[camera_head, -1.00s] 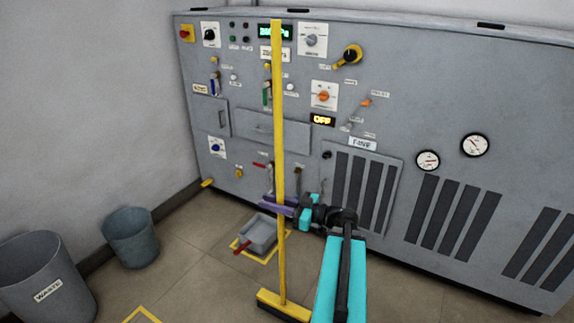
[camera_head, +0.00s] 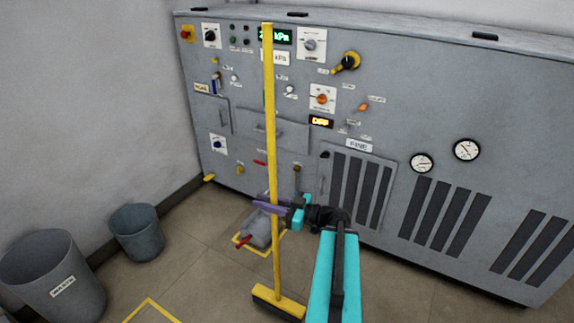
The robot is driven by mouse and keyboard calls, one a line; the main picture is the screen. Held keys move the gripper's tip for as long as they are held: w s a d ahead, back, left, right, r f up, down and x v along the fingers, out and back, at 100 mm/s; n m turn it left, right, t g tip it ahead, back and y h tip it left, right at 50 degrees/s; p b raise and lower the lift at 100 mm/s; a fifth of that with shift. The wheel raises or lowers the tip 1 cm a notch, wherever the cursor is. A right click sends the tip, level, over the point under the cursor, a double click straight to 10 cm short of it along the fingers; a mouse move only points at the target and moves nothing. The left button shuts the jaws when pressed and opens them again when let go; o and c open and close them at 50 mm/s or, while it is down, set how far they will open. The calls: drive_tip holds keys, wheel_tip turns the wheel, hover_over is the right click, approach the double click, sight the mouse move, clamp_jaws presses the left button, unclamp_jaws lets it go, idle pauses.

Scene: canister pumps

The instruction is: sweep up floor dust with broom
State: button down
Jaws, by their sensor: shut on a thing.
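The yellow broom (camera_head: 271,130) stands nearly upright in front of the grey machine, its head (camera_head: 279,302) low at the floor. My gripper (camera_head: 271,208) is shut on the broom's handle, well above the head. The grey dustpan (camera_head: 259,230) with a red handle (camera_head: 244,242) lies on the floor inside a yellow outline, behind the broom. The broom handle and my gripper hide part of it. I cannot make out any dust on the floor.
A grey waste bin (camera_head: 56,277) and a smaller blue-grey bin (camera_head: 137,232) stand at the left by the wall. Another yellow floor outline (camera_head: 152,303) is at the bottom. The grey machine (camera_head: 440,130) blocks the back.

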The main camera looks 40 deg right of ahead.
wheel_tip(320, 180, up, 4)
drive_tip(key=p, duration=0.3)
drive_tip(key=shift+d+f, duration=0.1)
idle(1.1)
drive_tip(key=w+a+r+n+g+y+p, duration=0.2)
drive_tip(key=w+a+r, duration=0.1)
drive_tip(key=a, duration=0.7)
drive_tip(key=w+a+r+n+g+y+p, duration=0.1)
drive_tip(key=w+a+r+y+p, duration=0.1)
drive_tip(key=a, duration=0.8)
drive_tip(key=w+a+r+n+g+y+p, duration=0.2)
drive_tip(key=w+a+r, duration=0.3)
drive_tip(key=w+a, duration=0.3)
drive_tip(key=shift+a+r+n+g+y+p, duration=0.35)
drive_tip(key=shift+a+p, duration=0.45)
drive_tip(key=shift+a, duration=0.6)
